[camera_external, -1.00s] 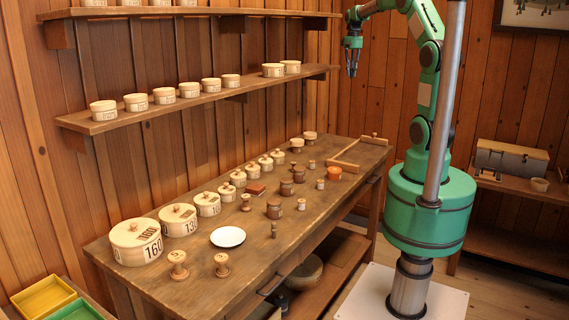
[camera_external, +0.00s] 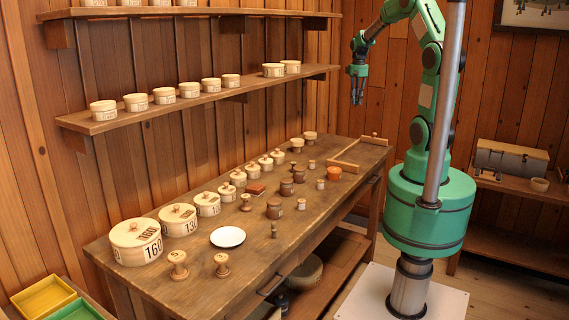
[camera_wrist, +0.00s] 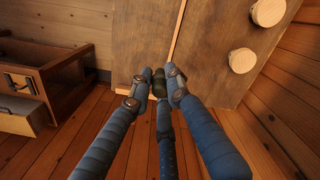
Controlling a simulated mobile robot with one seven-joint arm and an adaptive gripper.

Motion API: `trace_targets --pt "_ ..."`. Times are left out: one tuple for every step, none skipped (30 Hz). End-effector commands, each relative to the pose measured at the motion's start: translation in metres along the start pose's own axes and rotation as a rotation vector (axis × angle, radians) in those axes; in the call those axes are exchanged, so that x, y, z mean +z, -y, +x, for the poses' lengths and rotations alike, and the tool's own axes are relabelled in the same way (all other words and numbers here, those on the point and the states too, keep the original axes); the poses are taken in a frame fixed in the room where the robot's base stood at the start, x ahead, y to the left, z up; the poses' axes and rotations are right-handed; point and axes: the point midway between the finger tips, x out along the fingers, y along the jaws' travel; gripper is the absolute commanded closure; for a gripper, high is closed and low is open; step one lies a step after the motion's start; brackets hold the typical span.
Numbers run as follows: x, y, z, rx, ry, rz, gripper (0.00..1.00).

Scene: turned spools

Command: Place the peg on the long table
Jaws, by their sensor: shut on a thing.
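My gripper (camera_external: 358,98) hangs in the air beyond the far end of the long table (camera_external: 250,262), fingers pointing down. In the wrist view its blue fingers (camera_wrist: 156,84) are closed together around a small dark piece, the peg (camera_wrist: 159,83), mostly hidden by the fingertips. In the outside view the peg is too small to make out. The table's brown top also shows in the wrist view (camera_wrist: 212,60), beyond the fingertips.
Round lidded boxes (camera_external: 136,242), small spools (camera_external: 221,265) and a white plate (camera_external: 228,237) stand on the table. A wooden frame (camera_external: 345,163) lies at its far end. Bare top shows along the front edge. A side bench (camera_external: 510,160) stands at right.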

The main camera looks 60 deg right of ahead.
Motion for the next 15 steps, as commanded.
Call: trace_targets --pt "0.013 0.0 0.018 -0.001 0.005 -0.009 0.94" --pt "0.02 0.0 0.029 -0.002 0.005 -0.015 0.94" --pt "0.029 0.0 0.042 -0.002 0.007 -0.022 0.94" --pt "0.037 0.001 0.052 -0.003 0.008 -0.028 0.94" --pt "0.045 0.001 0.062 -0.003 0.008 -0.034 0.94" --pt "0.055 0.001 0.075 -0.003 0.009 -0.042 0.94" --pt "0.063 0.001 0.084 -0.004 0.009 -0.047 0.94" --pt "0.071 0.002 0.094 -0.004 0.011 -0.052 0.94" --pt "0.083 0.002 0.106 -0.004 0.011 -0.061 0.94" --pt "0.091 0.003 0.115 -0.005 0.011 -0.066 0.94" --pt "0.1 0.004 0.123 -0.005 0.012 -0.071 0.94" --pt "0.112 0.004 0.135 -0.005 0.013 -0.079 0.94" --pt "0.12 0.005 0.143 -0.006 0.013 -0.085 0.94" --pt "0.129 0.006 0.151 -0.006 0.014 -0.09 0.94" --pt "0.141 0.006 0.161 -0.006 0.015 -0.097 0.94"
